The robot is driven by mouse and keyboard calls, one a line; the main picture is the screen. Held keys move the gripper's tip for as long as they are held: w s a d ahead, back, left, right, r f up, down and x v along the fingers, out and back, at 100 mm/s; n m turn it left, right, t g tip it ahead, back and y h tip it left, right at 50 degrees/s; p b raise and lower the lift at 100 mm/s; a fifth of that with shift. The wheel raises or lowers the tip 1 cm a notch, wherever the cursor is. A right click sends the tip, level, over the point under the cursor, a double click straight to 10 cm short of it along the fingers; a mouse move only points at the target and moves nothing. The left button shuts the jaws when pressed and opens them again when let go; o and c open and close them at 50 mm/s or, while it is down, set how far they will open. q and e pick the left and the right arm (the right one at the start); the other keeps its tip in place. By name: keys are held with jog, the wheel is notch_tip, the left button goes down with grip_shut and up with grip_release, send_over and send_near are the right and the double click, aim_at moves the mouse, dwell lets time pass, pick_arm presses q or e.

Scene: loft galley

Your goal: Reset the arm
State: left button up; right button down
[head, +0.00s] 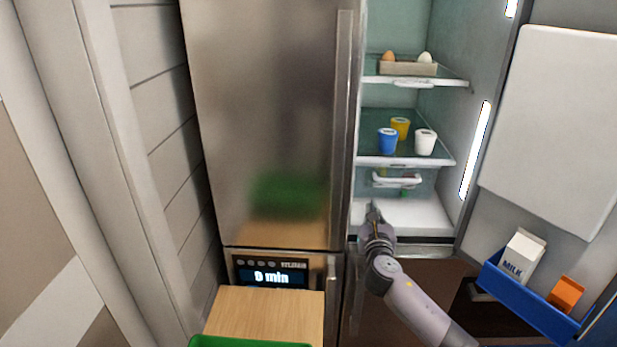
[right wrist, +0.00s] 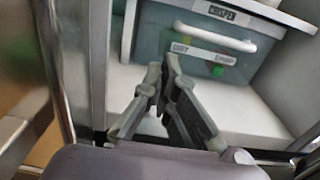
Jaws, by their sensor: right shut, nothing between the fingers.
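My right gripper (head: 374,212) reaches into the lower part of the open fridge, in front of the drawer with a white handle. In the right wrist view, its two fingers (right wrist: 163,82) are shut with nothing between them. They point at the grey-green drawer (right wrist: 190,48), which has a white bar handle and labels, and stay apart from its handle. The white fridge floor (right wrist: 240,108) lies beneath the drawer. My left gripper does not show in the head view.
The fridge shelves hold an egg tray (head: 408,69) and blue (head: 387,142), yellow (head: 400,127) and white (head: 425,142) cups. The open door's blue bin (head: 530,308) holds a milk carton (head: 521,257) and an orange carton (head: 566,294). A wooden surface (head: 265,315) stands front left.

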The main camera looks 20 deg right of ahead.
jog(key=s+a+f+m, duration=0.1)
jog(key=f+m, duration=0.1)
jog(key=s+a+f+m+g, duration=0.1)
jog(key=s+a+f+m, duration=0.1)
jog(key=s+a+f+m+g, duration=0.1)
jog(key=s+f+m, duration=0.1)
jog(key=shift+s+a+f+y, duration=0.15)
jog(key=shift+a+y, duration=0.05)
jog(key=shift+y, duration=0.2)
jog(key=s+a+f+m+g+y, duration=0.3)
jog(key=s+a+m, duration=0.4)
jog(key=s, duration=0.4)
jog(key=s+a+f+m+g+y, duration=0.2)
jog(key=s+a+f+m+g, duration=0.2)
jog(key=s+a+m, duration=0.5)
jog(key=s+a+f+m+g+y, duration=0.3)
jog(key=s+a+m, duration=0.25)
jog(key=s, duration=0.65)
notch_tip(320, 180, down, 28)
jog(key=s+g, duration=0.2)
jog(key=s+d+f, duration=0.3)
jog(key=s+f, duration=1.1)
jog(key=s, duration=0.2)
jog(key=shift+f+g, duration=0.3)
jog(key=shift+g, duration=0.1)
